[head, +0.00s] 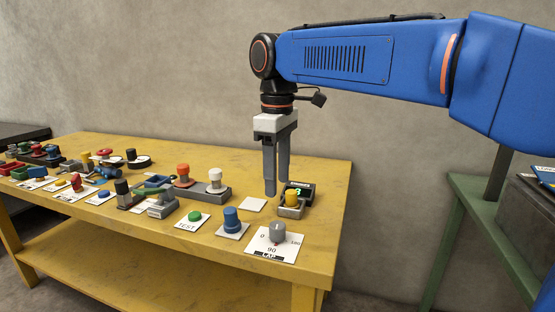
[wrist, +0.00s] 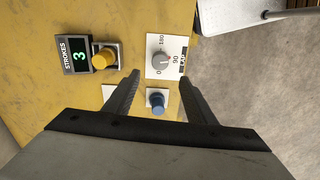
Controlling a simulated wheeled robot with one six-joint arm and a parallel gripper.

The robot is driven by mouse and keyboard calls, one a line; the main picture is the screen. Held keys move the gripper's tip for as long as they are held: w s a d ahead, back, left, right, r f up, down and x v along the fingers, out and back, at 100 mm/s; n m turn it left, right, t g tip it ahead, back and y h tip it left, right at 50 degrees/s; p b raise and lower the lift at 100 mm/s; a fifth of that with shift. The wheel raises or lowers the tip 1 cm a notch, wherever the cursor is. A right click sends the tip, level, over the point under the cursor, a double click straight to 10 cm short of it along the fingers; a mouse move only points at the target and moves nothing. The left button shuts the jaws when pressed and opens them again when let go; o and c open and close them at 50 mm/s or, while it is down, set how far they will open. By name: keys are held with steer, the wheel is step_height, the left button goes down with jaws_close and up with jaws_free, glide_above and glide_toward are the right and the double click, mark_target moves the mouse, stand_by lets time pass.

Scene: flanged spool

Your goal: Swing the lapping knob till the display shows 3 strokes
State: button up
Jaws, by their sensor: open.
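The lapping knob (head: 277,233) is a grey dial on a white plate marked 0, 90, 180 and LAP, at the front right of the yellow table. It also shows in the wrist view (wrist: 160,60), ahead of my fingers. The strokes display (wrist: 77,56) reads a green 3. In the head view the display (head: 298,189) is partly hidden behind a yellow knob. My gripper (head: 277,192) is open and empty, pointing down above the table, behind the lapping knob and apart from it. In the wrist view its fingers (wrist: 155,95) stand apart.
A yellow knob (head: 291,196) sits beside the display. A blue knob (head: 232,220) and a green TEST button (head: 195,217) stand left of the lapping knob. Several other controls crowd the table's left. A green stand (head: 470,200) is at the right.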

steer(key=shift+r, duration=2.05)
stand_by(0.4)
